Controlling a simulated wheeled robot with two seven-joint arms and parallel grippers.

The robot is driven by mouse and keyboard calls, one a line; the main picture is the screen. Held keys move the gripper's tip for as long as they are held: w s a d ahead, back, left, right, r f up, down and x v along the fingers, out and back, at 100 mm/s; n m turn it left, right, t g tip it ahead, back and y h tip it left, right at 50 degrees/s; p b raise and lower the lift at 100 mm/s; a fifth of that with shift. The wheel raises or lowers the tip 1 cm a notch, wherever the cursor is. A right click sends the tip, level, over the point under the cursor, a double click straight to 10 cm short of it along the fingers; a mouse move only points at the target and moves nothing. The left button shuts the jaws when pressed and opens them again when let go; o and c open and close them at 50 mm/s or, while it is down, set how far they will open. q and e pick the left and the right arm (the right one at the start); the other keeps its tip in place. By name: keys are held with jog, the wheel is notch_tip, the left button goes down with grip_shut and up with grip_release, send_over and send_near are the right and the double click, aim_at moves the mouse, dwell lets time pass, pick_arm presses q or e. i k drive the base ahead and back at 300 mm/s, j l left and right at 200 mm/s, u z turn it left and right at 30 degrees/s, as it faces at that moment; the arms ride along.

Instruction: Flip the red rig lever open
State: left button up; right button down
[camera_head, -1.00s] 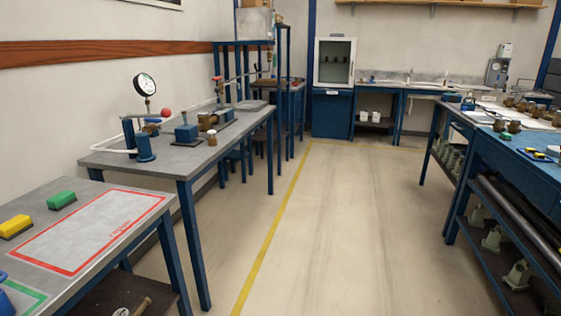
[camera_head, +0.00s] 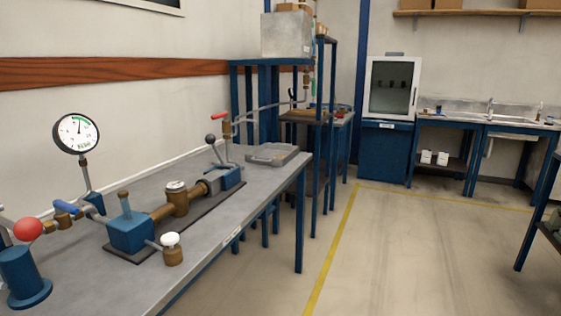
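The test rig stands on the grey-topped bench (camera_head: 225,222) along the left wall. A short red lever handle (camera_head: 219,116) sits on top of a thin upright pipe at the rig's far end. A second lever with a dark ball knob (camera_head: 210,139) leans beside it, above a blue clamp block (camera_head: 226,177). A brass meter (camera_head: 176,198) lies in line between this block and a nearer blue block (camera_head: 130,232). A red ball knob (camera_head: 28,229) is at the near left. Neither of my grippers is in view.
A round gauge (camera_head: 76,134) and a blue cylinder (camera_head: 22,276) stand on the near bench. A grey flat case (camera_head: 272,154) lies at its far end. A blue shelf frame and a glass-door cabinet (camera_head: 393,87) stand beyond. Floor right of the bench is clear.

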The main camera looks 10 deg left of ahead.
aim_at(224, 115)
jog(key=i+u, duration=0.25)
jog(key=i, duration=0.2)
jog(key=i+l+u, duration=0.25)
jog(key=i, duration=0.2)
jog(key=i+l+u, duration=0.2)
jog(key=i, duration=0.25)
jog(key=i+l+u, duration=0.2)
jog(key=u, duration=0.25)
jog(key=i+l+u, duration=0.3)
jog(key=u, duration=0.2)
jog(key=i+l+u, duration=0.2)
jog(key=l+u, duration=0.25)
jog(key=i+l+u, duration=0.1)
jog(key=l+u, duration=0.85)
jog(key=l, duration=0.55)
